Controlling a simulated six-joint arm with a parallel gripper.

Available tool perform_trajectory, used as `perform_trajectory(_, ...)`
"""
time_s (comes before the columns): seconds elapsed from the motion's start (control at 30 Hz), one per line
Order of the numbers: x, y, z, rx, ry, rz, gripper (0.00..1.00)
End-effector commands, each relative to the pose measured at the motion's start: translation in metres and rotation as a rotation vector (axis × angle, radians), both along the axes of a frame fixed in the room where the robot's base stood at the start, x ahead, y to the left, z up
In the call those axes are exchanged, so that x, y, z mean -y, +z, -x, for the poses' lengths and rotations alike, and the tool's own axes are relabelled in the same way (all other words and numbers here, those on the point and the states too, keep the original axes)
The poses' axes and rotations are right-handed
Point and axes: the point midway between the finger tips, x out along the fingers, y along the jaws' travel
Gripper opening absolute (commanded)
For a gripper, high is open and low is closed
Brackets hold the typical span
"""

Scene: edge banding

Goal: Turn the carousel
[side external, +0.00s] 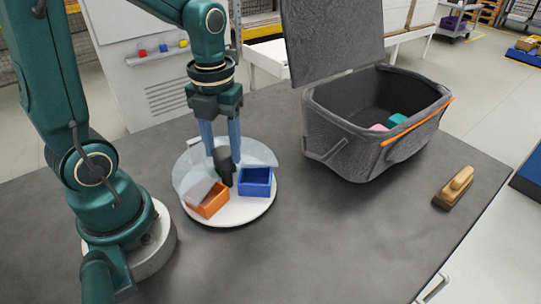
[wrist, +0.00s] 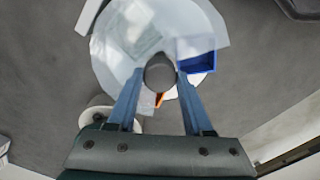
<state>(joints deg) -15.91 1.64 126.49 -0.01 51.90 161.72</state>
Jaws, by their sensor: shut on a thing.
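The carousel (side external: 233,215) is a round white turntable on the grey table, with a dark knob (side external: 224,168) standing at its middle and clear panels around it. It bears an orange bin (side external: 209,204) at the front left and a blue bin (side external: 256,181) at the right. In the wrist view the carousel (wrist: 108,62) lies below, with the blue bin (wrist: 203,64) right of the knob. My gripper (side external: 222,150) points down over the carousel, its blue fingers shut on the knob. The orange bin is mostly hidden in the wrist view.
A grey fabric basket (side external: 350,150) with an open lid stands to the right, holding pink and teal items. A wooden-handled brush (side external: 455,188) lies near the table's right edge. The front middle of the table is clear.

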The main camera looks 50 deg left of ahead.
Motion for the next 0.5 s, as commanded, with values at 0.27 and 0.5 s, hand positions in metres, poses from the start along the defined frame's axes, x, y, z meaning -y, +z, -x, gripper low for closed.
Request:
perform_trajectory(0.27,-0.0013,-0.0001,-0.0003,0.002,-0.100,-0.005,0.00)
perform_trajectory(0.5,-0.0013,-0.0001,-0.0005,0.002,-0.147,-0.005,0.00)
